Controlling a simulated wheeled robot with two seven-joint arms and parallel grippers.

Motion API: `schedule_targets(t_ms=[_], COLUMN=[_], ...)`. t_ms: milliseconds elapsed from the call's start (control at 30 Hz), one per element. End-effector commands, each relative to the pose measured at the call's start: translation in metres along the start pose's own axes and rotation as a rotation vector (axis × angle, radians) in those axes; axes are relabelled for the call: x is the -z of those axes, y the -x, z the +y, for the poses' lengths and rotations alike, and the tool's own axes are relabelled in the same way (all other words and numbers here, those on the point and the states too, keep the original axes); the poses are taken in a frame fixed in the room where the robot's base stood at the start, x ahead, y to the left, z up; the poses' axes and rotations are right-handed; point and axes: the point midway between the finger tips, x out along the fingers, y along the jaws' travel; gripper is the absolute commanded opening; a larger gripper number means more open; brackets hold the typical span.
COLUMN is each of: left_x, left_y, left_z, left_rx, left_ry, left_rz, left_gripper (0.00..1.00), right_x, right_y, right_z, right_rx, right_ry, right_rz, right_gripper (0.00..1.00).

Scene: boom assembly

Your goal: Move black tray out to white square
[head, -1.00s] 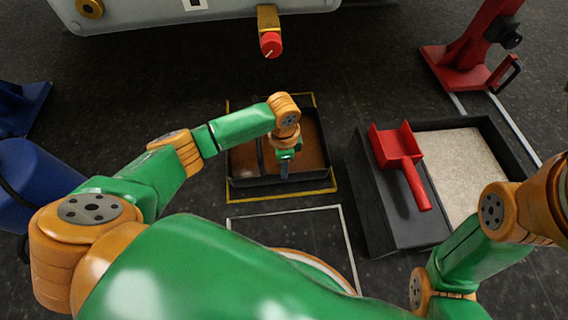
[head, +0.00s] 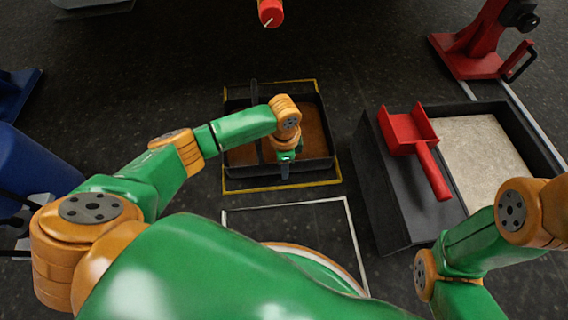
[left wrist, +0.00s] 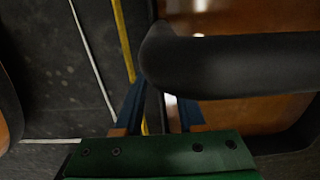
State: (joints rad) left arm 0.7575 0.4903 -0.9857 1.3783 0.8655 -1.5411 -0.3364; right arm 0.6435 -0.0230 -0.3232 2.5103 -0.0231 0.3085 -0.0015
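The black tray (head: 326,140), with brown content inside, sits within the yellow square (head: 290,186) on the floor. The white square (head: 290,205) is outlined just in front of it, partly hidden by my arm. My left gripper (head: 285,170) points down at the tray's near rim. In the left wrist view my two blue fingers (left wrist: 158,112) stand apart, with the tray's dark wall seemingly between them. A thick black bar (left wrist: 240,65) crosses beyond the gap; it may be the tray's handle. I cannot see firm contact. My right gripper is outside the view.
A red scoop (head: 412,135) rests on a black bin (head: 385,205) with a pale-filled section, at the right. A red stand (head: 470,55) is behind it. A blue drum (head: 35,170) stands at the left. A red-tipped part (head: 270,12) hangs at the top.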

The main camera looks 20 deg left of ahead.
Motion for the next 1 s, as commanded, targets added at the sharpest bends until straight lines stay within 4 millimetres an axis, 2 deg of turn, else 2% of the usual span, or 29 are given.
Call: schedule_targets(t_ms=[33, 100, 133, 1000], left_x=[0.0000, 0.0000, 0.0000, 0.0000], left_y=[0.0001, 0.0001, 0.0001, -0.0001], left_z=[0.0000, 0.0000, 0.0000, 0.0001], left_rx=[0.000, 0.000, 0.000, 0.000], left_ry=[0.000, 0.000, 0.000, 0.000], left_rz=[0.000, 0.000, 0.000, 0.000], left_gripper=[0.24, 0.05, 0.00, 0.00], right_x=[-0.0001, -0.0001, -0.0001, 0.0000], right_y=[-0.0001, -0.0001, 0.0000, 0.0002], right_z=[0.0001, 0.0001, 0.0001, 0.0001], right_rx=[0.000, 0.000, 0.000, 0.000], right_ry=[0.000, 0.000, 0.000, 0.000], right_rz=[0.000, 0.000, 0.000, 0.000], right_gripper=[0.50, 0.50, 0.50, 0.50])
